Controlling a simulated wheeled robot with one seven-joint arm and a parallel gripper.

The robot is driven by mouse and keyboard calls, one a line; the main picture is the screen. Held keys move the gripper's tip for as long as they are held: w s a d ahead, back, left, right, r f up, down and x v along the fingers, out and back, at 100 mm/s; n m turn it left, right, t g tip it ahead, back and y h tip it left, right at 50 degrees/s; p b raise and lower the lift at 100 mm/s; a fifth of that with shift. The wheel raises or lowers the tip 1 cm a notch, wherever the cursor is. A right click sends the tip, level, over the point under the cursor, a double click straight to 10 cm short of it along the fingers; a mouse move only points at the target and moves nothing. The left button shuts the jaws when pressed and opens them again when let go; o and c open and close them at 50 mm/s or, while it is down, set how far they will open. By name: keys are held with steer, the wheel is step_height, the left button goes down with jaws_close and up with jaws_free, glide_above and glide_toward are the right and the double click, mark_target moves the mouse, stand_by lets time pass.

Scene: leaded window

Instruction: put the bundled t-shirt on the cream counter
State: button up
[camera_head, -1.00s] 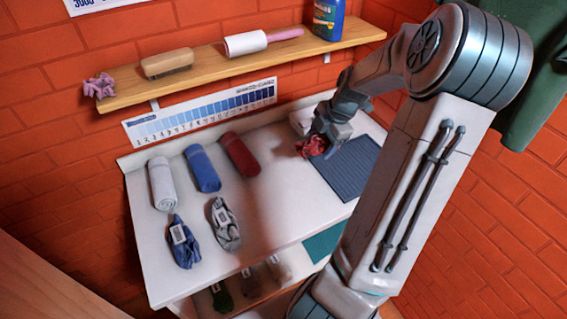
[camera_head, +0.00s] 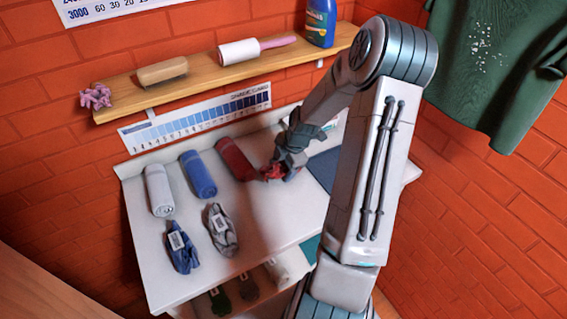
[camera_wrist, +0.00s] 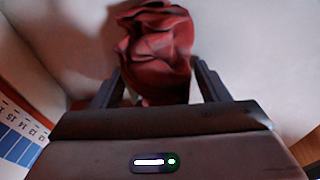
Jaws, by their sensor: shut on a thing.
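The bundled t-shirt (camera_head: 272,173) is red and crumpled. My gripper (camera_head: 284,168) is shut on it, over the right part of the cream counter (camera_head: 262,222), just right of a rolled red towel. In the wrist view the red bundle (camera_wrist: 157,50) sits between the two dark fingers (camera_wrist: 153,88), with pale surface around it. I cannot tell whether the bundle touches the counter. My gripper hides part of the bundle in the head view.
Rolled white (camera_head: 159,190), blue (camera_head: 198,174) and red (camera_head: 234,159) towels lie along the counter's back. A blue bundle (camera_head: 182,249) and a grey bundle (camera_head: 221,230) lie in front. A dark blue mat (camera_head: 323,167) is at right. A wooden shelf (camera_head: 210,73) hangs above.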

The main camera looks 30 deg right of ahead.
steer(key=shift+f, duration=0.2)
steer(key=o, duration=0.9)
steer(key=shift+r, duration=0.1)
steer(key=shift+c, duration=0.2)
steer(key=v, duration=1.1)
steer(key=shift+b, duration=0.4)
steer(key=s+a+r+m+h, duration=0.1)
steer(key=s+a+r+m, duration=0.5)
steer(key=s+a+m, duration=0.2)
steer(key=s+a+r+m+h, duration=0.1)
steer(key=s+a+r+m, duration=0.6)
steer(key=s+a+m, duration=0.2)
steer(key=shift+s+a+m+t, duration=0.25)
steer(key=shift+s+m+t, duration=0.25)
steer(key=shift+s, duration=0.8)
